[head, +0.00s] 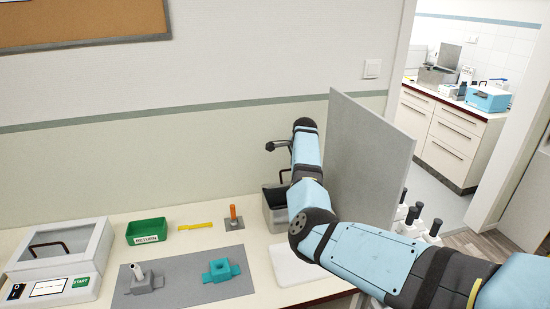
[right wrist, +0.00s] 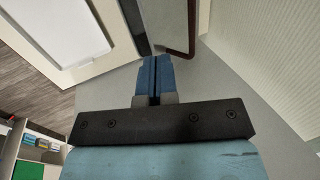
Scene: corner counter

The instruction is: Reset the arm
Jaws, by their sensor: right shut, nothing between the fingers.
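My right arm comes in from the right in the head view, bends over the right part of the counter and rises in front of the wall. Its far end is beside an upright grey panel (head: 370,160). The right gripper's fingers are not clear in the head view. In the right wrist view, my right gripper (right wrist: 154,60) has its two blue fingers together, with nothing between them, in front of a plain grey surface (right wrist: 235,80). My left gripper and arm are not in view.
Below my arm, a grey bin (head: 275,215) and a white plate (head: 288,268) are partly covered. To the left are a green return bin (head: 147,231), grey mat (head: 185,291), teal fixture (head: 221,270), grey fixture (head: 140,280) and lidded machine (head: 62,250). Black-topped bottles (head: 410,218) stand right.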

